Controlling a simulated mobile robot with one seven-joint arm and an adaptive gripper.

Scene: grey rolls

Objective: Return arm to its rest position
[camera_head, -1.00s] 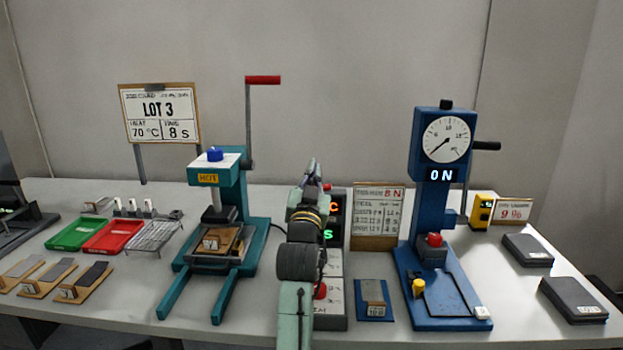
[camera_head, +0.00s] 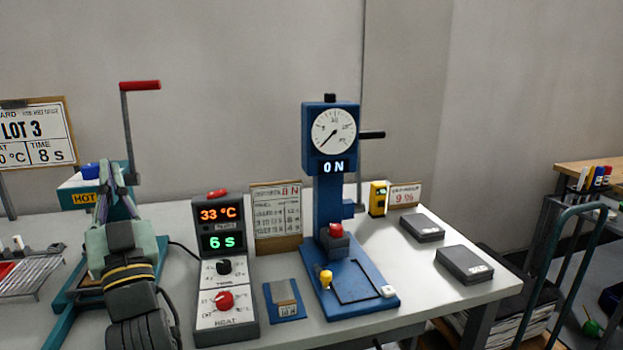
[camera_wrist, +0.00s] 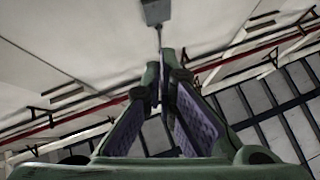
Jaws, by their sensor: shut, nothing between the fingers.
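My gripper (camera_head: 118,192) is at the left of the head view, raised in front of the teal press (camera_head: 62,320) and hiding part of it. In the wrist view my gripper (camera_wrist: 163,80) has its green, purple-padded fingers together at the tips with nothing between them. Behind them the wrist view shows a pale ceiling (camera_wrist: 85,45) with red pipes, so the gripper points upward. My folded arm fills the lower left of the head view.
A heater controller (camera_head: 226,270) reading 33 °C and 6 s stands right of my arm. A blue gauge press (camera_head: 330,200) reading 0 N stands mid-table. Two dark boxes (camera_head: 465,264) lie on the right. A cart (camera_head: 570,240) stands beyond the table's right end.

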